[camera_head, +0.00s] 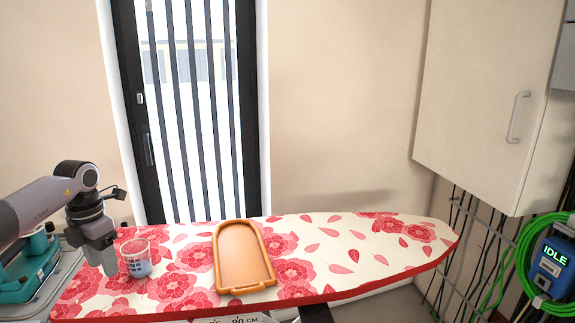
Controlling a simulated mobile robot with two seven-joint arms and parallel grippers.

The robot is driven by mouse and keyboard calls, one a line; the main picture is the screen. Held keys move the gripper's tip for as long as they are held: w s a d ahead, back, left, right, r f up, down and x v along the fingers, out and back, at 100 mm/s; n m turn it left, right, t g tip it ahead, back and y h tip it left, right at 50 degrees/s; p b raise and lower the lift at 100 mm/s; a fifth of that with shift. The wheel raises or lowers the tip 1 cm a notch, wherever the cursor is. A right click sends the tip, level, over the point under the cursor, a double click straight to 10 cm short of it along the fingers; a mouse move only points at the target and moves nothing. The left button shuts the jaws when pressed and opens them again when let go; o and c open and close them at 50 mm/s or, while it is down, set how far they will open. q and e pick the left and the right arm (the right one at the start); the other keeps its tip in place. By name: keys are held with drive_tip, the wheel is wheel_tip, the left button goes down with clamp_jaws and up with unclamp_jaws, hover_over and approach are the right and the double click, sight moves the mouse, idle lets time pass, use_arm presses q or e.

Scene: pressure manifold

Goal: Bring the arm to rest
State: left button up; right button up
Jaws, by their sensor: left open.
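My left arm comes in from the left edge, bent at the elbow. My left gripper (108,270) points down over the left end of the floral ironing board (330,262). It is open, with its fingers just left of a clear measuring cup (136,258) holding bluish contents. I cannot tell whether the fingers touch the cup. My right gripper is not in view.
An orange tray (243,257) lies on the middle of the board, whose right part is clear. Teal equipment (30,268) stands at the left. A wall cabinet (484,95), green hose (528,262) and blue "IDLE" box (551,266) are at the right.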

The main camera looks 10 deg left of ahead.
use_arm(q)
drive_tip(key=d+f+m+t+h, duration=0.1)
drive_tip(key=d+f+h, duration=0.35)
drive_tip(key=d, duration=0.65)
drive_tip(key=d+f+h, duration=0.3)
drive_tip(key=d+f, duration=0.3)
drive_tip(key=d, duration=0.5)
drive_tip(key=s+d+n+t+h, duration=0.3)
drive_tip(key=d+n+h, duration=0.15)
drive_tip(key=d, duration=0.45)
drive_tip(key=s+d+n+t+h, duration=0.3)
drive_tip(key=s+d+n+h, duration=0.15)
drive_tip(key=d, duration=0.35)
drive_tip(key=s+a+f+n+t+y, duration=0.1)
drive_tip(key=s+a+f+n+y, duration=0.5)
drive_tip(key=n, duration=0.8)
drive_tip(key=s+a+f+n+t+y+p, duration=0.1)
drive_tip(key=s+a+f+n+t+y, duration=0.1)
drive_tip(key=s+a+f+n+y, duration=0.4)
drive_tip(key=s+f+n+y, duration=0.1)
drive_tip(key=s+n+y, duration=0.1)
drive_tip(key=s+n, duration=0.3)
drive_tip(key=shift+s+a+f+n+p, duration=0.25)
drive_tip(key=shift+f+n+p, duration=0.1)
drive_tip(key=shift+n, duration=1.65)
drive_tip(key=shift+c, duration=0.3)
